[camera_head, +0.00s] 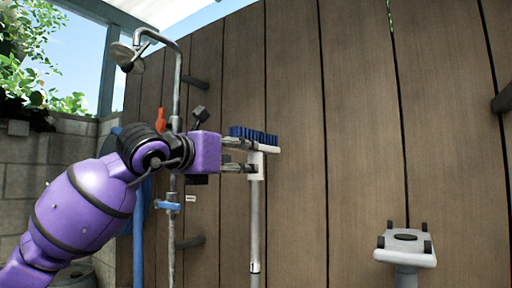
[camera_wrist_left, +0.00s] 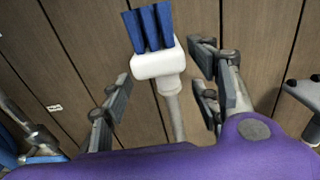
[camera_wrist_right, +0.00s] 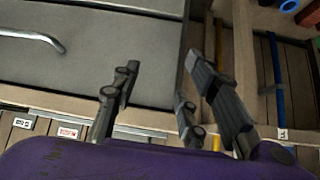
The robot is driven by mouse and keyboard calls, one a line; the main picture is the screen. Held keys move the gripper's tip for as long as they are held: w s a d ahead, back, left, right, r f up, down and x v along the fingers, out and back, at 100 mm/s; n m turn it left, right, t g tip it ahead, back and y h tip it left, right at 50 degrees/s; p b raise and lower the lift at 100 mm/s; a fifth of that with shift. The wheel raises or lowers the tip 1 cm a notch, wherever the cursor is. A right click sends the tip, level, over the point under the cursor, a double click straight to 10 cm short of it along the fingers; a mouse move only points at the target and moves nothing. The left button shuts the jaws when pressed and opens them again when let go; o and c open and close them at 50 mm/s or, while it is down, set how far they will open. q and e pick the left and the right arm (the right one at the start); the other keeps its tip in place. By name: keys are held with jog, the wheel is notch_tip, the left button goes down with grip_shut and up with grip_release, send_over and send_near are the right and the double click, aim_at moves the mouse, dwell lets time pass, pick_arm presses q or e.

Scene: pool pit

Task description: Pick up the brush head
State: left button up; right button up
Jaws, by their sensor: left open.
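The brush head (camera_head: 254,135) has blue bristles on a white block and sits upright on top of a pale pole (camera_head: 255,215) in front of the wooden fence. My left gripper (camera_head: 238,155) is open, just left of the brush head and close to it. In the left wrist view, the brush head's white block (camera_wrist_left: 158,64) and the pole's top show between the spread fingers of the left gripper (camera_wrist_left: 164,80), with the bristles beyond the fingertips. Whether either finger touches it, I cannot tell. My right gripper (camera_wrist_right: 160,88) is open and empty in the right wrist view.
A shower pipe with a shower head (camera_head: 127,57) and a blue-handled valve (camera_head: 168,205) stands behind my left arm. Another pole with a grey-white head (camera_head: 405,247) is at lower right. A grey panel (camera_wrist_right: 100,55) with a metal handle lies before my right gripper.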

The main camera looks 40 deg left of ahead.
aim_at(251, 155)
pick_arm(q)
jog(key=w, duration=0.4)
jog(key=shift+w, duration=0.65)
pick_arm(e)
jog(key=shift+w+a+r, duration=0.25)
jog(key=shift+w+a, duration=0.1)
jog(key=shift+w, duration=0.4)
pick_arm(q)
jog(key=shift+c, duration=0.5)
jog(key=c, duration=0.9)
grip_shut()
jog(key=shift+r, duration=0.45)
notch_tip(251, 155, up, 8)
jog(key=shift+r+b, duration=0.15)
jog(key=shift+b, duration=0.75)
jog(key=shift+s+a+r, duration=0.1)
jog(key=shift+r, duration=0.35)
pick_arm(e)
jog(key=shift+s+d+f, duration=0.2)
jog(key=shift+f, duration=0.2)
jog(key=shift+s+d+f, duration=0.15)
jog(key=shift+s+f, duration=0.05)
jog(key=shift+f, duration=0.2)
